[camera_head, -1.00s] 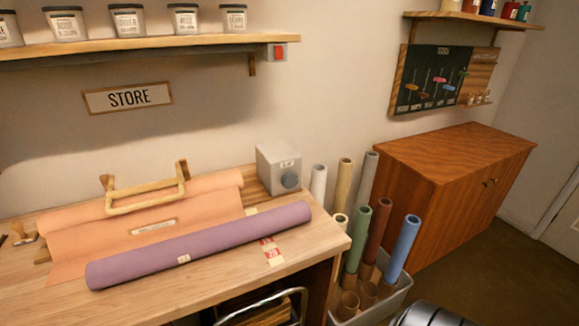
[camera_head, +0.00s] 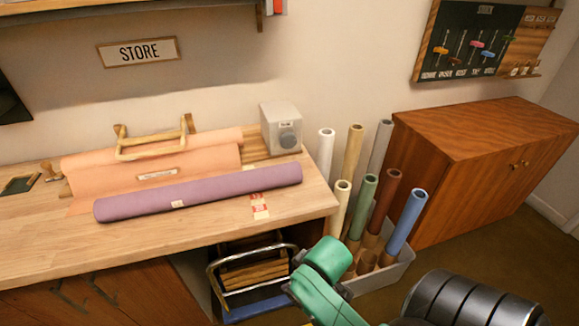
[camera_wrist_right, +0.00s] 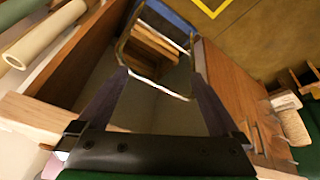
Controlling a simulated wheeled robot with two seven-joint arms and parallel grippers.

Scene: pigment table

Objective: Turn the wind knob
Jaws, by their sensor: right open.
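The wind knob (camera_head: 288,139) is a dark round dial on the front of a small light grey box (camera_head: 278,116). The box stands at the back right of the wooden table (camera_head: 200,226), near the wall. My right gripper (camera_wrist_right: 160,75) is open and empty in the right wrist view, its two dark fingers spread apart, pointing at the space beside the table with the metal-framed stool. The knob is not visible in that view. In the head view only green and black parts of my right arm show, well below and right of the knob. My left gripper is not in view.
A purple roll (camera_head: 200,192) lies across the table in front of the box, with peach paper (camera_head: 100,175) behind it. Several upright tubes (camera_head: 364,200) stand in a bin (camera_head: 388,277) right of the table, beside a wooden cabinet (camera_head: 480,150).

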